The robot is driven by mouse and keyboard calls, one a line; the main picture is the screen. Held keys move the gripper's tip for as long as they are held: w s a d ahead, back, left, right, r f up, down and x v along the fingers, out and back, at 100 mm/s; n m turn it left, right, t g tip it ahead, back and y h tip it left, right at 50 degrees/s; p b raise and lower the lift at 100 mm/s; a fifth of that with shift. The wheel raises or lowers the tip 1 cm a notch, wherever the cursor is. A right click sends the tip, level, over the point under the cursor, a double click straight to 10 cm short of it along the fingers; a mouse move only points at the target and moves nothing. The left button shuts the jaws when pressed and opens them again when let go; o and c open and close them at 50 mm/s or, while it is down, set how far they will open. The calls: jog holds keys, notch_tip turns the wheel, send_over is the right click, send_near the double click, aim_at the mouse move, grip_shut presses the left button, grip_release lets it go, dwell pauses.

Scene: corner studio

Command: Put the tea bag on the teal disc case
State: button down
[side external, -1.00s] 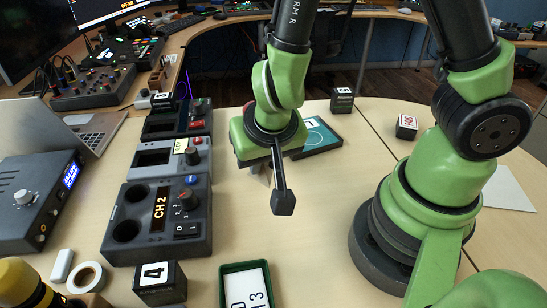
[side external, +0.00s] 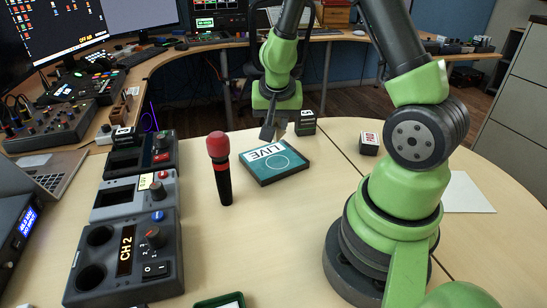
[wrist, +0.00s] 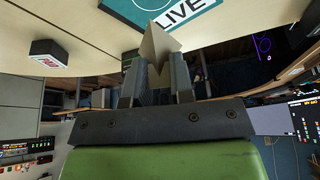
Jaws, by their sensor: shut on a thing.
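The teal disc case (side external: 290,171) lies flat on the table, with a white LIVE label and a pale ring on its top. Part of it also shows at the top of the wrist view (wrist: 188,28). My gripper (side external: 269,132) is above the case's far edge, pointing down.
A red-topped microphone (side external: 219,168) stands upright left of the case. Black and grey control units (side external: 125,245) line the left. A dark block (side external: 305,123) stands behind the case and another block (side external: 369,143) to its right.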

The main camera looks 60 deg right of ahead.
jog(key=w+d+r+m, duration=0.1)
jog(key=w+d, duration=0.2)
jog(key=d, duration=0.1)
send_near(274, 151)
jog(key=shift+g, duration=0.3)
jog(key=shift+x, duration=2.6)
jog(key=shift+w+a, duration=0.1)
jog(key=shift+w, duration=0.05)
jog(key=c, duration=1)
grip_release()
jog(key=shift+f, duration=0.1)
